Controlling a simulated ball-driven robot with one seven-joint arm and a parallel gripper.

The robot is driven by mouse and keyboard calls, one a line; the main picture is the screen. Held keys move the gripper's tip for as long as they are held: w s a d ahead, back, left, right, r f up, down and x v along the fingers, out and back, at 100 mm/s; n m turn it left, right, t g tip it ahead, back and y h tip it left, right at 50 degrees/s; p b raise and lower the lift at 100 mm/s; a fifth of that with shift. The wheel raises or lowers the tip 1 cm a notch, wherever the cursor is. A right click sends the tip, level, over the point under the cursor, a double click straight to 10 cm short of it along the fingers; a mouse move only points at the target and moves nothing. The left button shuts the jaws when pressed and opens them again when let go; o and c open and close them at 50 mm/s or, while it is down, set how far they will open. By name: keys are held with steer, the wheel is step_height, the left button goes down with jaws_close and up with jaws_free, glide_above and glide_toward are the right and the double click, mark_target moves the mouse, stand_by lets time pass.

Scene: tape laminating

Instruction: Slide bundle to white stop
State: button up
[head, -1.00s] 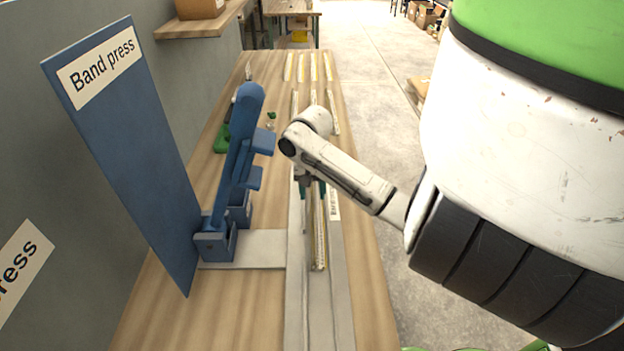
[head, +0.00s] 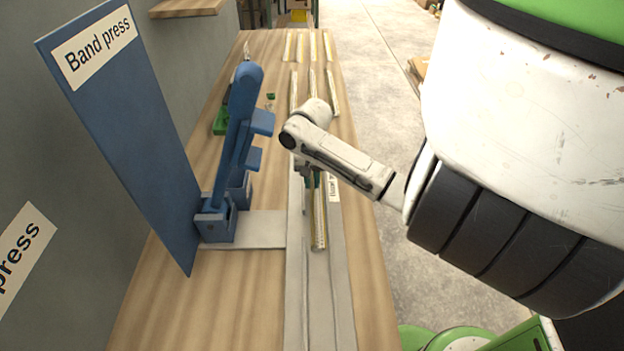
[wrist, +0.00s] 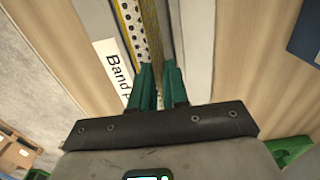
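The bundle (head: 319,225) is a long stack of thin strips, yellow, pale and dotted. It lies lengthwise in the grey guide channel (head: 341,285), its near end level with the press's base plate. In the wrist view the bundle (wrist: 137,28) runs down toward my green fingers. My gripper (head: 311,182) points down over the bundle's far part. In the wrist view my gripper (wrist: 160,68) has a narrow gap between its fingertips at the strips; I cannot tell whether they pinch them. I cannot make out a white stop; the arm hides part of the channel.
The blue band press (head: 238,150) stands left of the channel, with a blue sign panel (head: 125,140) beside it. A white label (head: 333,188) lies right of the bundle. Several loose strips (head: 313,48) lie at the table's far end. The channel's near stretch is clear.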

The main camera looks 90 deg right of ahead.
mark_target(312, 183)
jaws_close()
steer(key=o, duration=0.6)
jaws_free()
steer(key=shift+o, duration=0.2)
step_height(312, 183, up, 11)
steer(key=p, duration=0.1)
steer(key=shift+s+f, duration=0.1)
steer(key=shift+f, duration=0.05)
stand_by(0.3)
